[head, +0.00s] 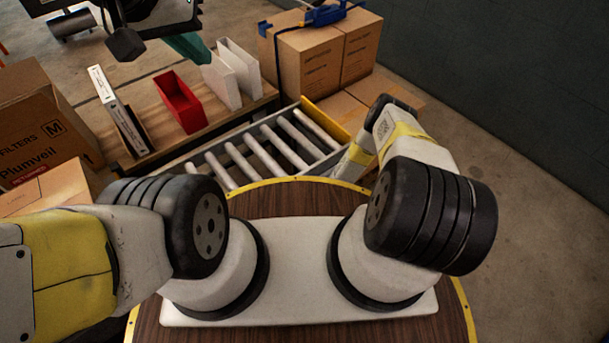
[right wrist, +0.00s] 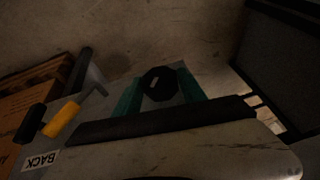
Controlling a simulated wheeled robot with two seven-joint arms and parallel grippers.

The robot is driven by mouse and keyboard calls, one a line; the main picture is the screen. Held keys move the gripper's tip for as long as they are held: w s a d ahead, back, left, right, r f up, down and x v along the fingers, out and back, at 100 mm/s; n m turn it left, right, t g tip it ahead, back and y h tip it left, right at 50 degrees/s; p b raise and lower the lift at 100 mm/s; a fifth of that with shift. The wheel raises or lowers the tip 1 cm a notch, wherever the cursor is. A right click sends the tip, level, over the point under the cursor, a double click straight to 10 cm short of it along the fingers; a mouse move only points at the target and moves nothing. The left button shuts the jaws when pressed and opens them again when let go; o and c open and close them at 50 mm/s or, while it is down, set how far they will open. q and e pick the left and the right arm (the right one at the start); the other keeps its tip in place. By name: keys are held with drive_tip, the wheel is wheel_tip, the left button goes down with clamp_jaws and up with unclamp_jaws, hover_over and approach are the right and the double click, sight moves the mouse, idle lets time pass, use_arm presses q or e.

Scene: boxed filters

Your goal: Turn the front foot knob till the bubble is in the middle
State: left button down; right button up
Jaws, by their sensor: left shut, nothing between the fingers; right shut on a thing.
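In the right wrist view, my right gripper (right wrist: 160,88) has its two teal fingers on either side of a dark, many-sided knob (right wrist: 160,81) with a pale mark on its face. It is shut on this knob. In the head view the right gripper is hidden behind my own arm and the roller conveyor (head: 262,146). My left gripper (head: 125,44) is at the top left of the head view, partly cut off by the edge. It is shut and empty, away from the conveyor. No bubble or level can be made out in either view.
A bench (head: 160,150) left of the conveyor bears a red bin (head: 179,104), white files (head: 230,72) and a binder (head: 117,108). Cartons stand at the left (head: 40,125) and behind (head: 305,60). The right wrist view shows a BACK label (right wrist: 41,161) and a yellow-black handle (right wrist: 62,121).

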idle(0.5)
drive_tip(key=o, duration=1.4)
drive_tip(key=shift+c, duration=0.2)
drive_tip(key=v, duration=0.8)
drive_tip(key=shift+w+d+f, duration=0.1)
drive_tip(key=shift+d, duration=0.05)
drive_tip(key=shift+w, duration=0.1)
